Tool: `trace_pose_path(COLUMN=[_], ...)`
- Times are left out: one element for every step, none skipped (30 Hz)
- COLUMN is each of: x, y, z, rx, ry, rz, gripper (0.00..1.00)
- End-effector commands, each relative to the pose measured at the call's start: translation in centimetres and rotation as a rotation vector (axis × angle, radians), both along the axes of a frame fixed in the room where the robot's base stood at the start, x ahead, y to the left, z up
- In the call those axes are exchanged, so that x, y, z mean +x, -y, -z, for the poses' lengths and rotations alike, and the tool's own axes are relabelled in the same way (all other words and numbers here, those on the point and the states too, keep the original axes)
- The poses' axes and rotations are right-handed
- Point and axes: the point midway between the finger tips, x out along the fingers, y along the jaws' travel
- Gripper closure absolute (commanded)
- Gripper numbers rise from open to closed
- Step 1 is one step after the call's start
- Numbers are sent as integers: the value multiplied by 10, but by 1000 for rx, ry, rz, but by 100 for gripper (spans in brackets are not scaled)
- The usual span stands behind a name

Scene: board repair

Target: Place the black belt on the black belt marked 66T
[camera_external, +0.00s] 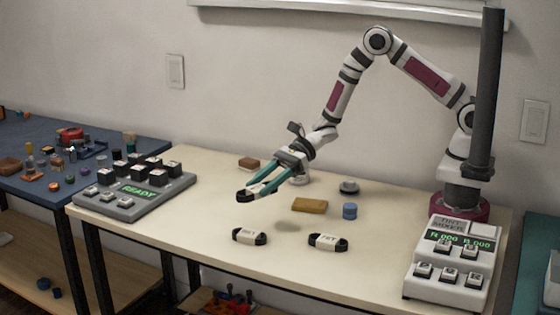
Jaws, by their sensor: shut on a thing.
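My gripper (262,183) has teal fingers and is shut on a black belt (245,196), held above the table at its middle left. The held belt is partly hidden by the fingers. Two black belts with pale labels lie on the table below and in front of the gripper: a left belt (249,237) and a right belt (327,242). Their label print is too small to read surely, so I cannot tell which one is marked 66T. The held belt is apart from both.
Behind the belts are a tan block (309,205), a blue cylinder (349,211), a grey round part (349,187) and a brown block (249,163). A grey keypad panel (118,208) stands at left, a white keyed device (440,288) at right. Bare table (190,225) lies left of the belts.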

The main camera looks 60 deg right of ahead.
Motion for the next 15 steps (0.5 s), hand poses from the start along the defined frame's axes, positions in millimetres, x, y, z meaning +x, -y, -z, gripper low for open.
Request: trace_pose_path(x=[-3,-4,-4,-4,-4,-5,-5,-5,-5,-5,-5,-5,-5,-5,-5], y=[-16,-24,-33,-39,-44,-49,-52,-53,-55,-55,-55,-55,-55,-54,-54], z=[10,15,21,24,27,30,32,35,43,50,57,64,68,71,73], rx=[-1,-1,-2,-1,-1,0,-1,-1,-1,-1,-2,-3,-1,-1,-1], ry=[-3,-2,-1,-1,0,1,2,0,-2,-3,-3,-2,0,-1,0], rz=[-5,-4,-2,-2,-1,0,1,2,2,3,4,4,3,4,4], gripper=[100,100,100,100,100,100,100,100,100,100,100,100,100,100,100])
